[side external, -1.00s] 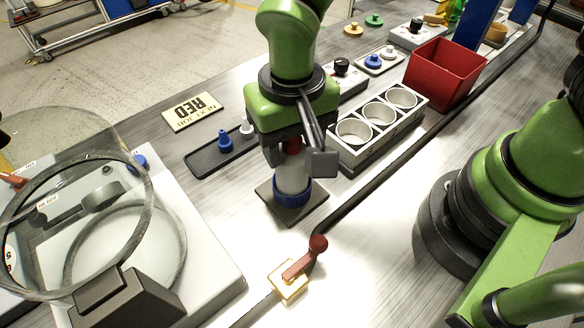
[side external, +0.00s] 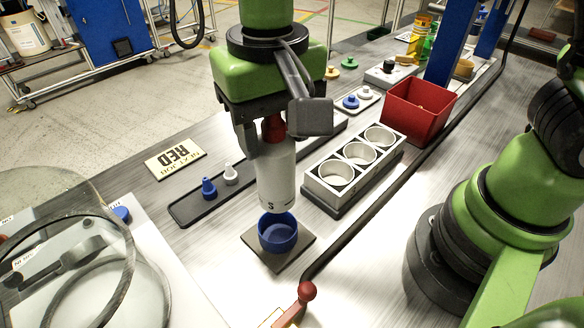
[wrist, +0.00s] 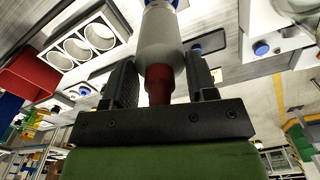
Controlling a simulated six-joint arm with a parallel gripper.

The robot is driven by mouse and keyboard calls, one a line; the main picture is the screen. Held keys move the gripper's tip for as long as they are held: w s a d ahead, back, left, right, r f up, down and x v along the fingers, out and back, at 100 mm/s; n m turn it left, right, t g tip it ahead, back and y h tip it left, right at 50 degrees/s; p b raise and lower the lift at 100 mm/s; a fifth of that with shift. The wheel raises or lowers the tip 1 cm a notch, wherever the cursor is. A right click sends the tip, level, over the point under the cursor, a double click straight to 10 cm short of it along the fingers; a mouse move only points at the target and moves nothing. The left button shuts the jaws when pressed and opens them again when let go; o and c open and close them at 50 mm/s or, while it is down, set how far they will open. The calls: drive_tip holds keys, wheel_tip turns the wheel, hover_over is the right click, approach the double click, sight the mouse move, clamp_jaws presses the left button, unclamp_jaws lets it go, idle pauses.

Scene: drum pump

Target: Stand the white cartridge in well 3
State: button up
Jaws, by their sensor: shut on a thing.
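My gripper (side external: 261,140) is shut on the red neck of the white cartridge (side external: 277,182), which hangs upright with a dark mark near its lower end. The cartridge also shows in the wrist view (wrist: 160,45), with a finger on each side of its red neck. Its lower end is just above or at the rim of a blue cup (side external: 277,233) on a dark square plate; I cannot tell whether they touch. The block of three round wells (side external: 355,168) stands to the right of the cartridge. All three wells look empty, and I cannot read any well numbers.
A red bin (side external: 418,108) stands behind the wells. A dark tray (side external: 205,208) with a blue and a white piece lies left of the cartridge. A red-handled lever (side external: 305,293) and a dark hose or rail lie in front.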

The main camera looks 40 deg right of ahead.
drive_tip(key=d+r, duration=0.2)
drive_tip(key=d, duration=1.1)
wheel_tip(320, 180, down, 10)
drive_tip(key=shift+d, duration=0.25)
drive_tip(key=shift+s, duration=0.1)
drive_tip(key=shift+f, duration=0.2)
drive_tip(key=o, duration=1.3)
